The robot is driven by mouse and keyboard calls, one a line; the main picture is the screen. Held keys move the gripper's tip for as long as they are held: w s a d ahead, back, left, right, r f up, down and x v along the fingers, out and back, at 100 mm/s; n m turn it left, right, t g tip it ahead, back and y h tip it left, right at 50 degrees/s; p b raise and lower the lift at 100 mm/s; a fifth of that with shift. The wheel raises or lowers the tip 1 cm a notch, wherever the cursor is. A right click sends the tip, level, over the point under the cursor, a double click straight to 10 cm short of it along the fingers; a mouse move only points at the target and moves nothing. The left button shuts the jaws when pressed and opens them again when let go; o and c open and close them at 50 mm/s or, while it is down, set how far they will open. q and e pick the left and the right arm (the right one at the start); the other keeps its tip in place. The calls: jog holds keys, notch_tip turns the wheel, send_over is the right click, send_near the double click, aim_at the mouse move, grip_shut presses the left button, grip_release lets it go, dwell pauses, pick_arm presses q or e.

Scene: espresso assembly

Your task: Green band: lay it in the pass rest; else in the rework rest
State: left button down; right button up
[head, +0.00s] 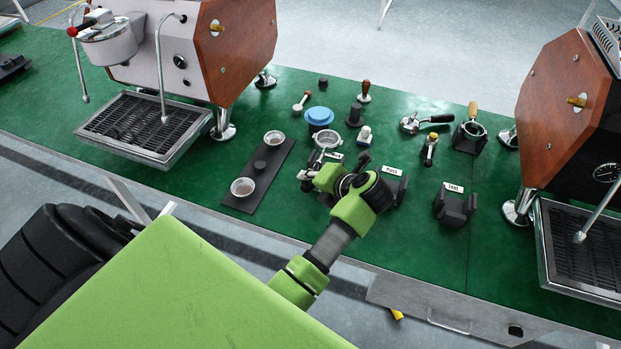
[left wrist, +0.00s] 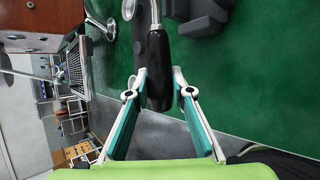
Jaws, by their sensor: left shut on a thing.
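My left gripper (head: 322,172) is shut on the black handle of a portafilter. Its metal ring (head: 326,139) shows just beyond the gripper. In the left wrist view the black handle (left wrist: 158,85) lies between the two fingers, with a metal neck above it. I cannot make out any coloured band on it. A similar black rest (head: 456,208) with a "Test" label stands further right. Another white label is partly hidden behind my gripper; its rest is mostly hidden. My right gripper is not in view.
A dark tray (head: 262,178) with two metal baskets lies left of the gripper. Behind stand a blue-topped item (head: 319,116), a tamper (head: 364,91) and another portafilter (head: 425,122). Espresso machines flank the green table. The green strip before the rests is clear.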

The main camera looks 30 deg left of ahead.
pick_arm(q)
jog(key=shift+w, duration=0.1)
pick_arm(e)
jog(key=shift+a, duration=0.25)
pick_arm(q)
jog(key=shift+f, duration=0.2)
jog(key=shift+f+b, duration=2.1)
jog(key=shift+f, duration=0.3)
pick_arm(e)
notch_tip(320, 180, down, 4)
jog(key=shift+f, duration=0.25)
pick_arm(q)
jog(key=shift+r, duration=0.1)
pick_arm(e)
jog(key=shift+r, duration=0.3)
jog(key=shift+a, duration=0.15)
pick_arm(q)
jog(key=shift+f+b, duration=0.3)
jog(key=shift+f, duration=0.35)
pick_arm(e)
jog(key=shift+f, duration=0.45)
pick_arm(q)
jog(key=shift+f, duration=0.35)
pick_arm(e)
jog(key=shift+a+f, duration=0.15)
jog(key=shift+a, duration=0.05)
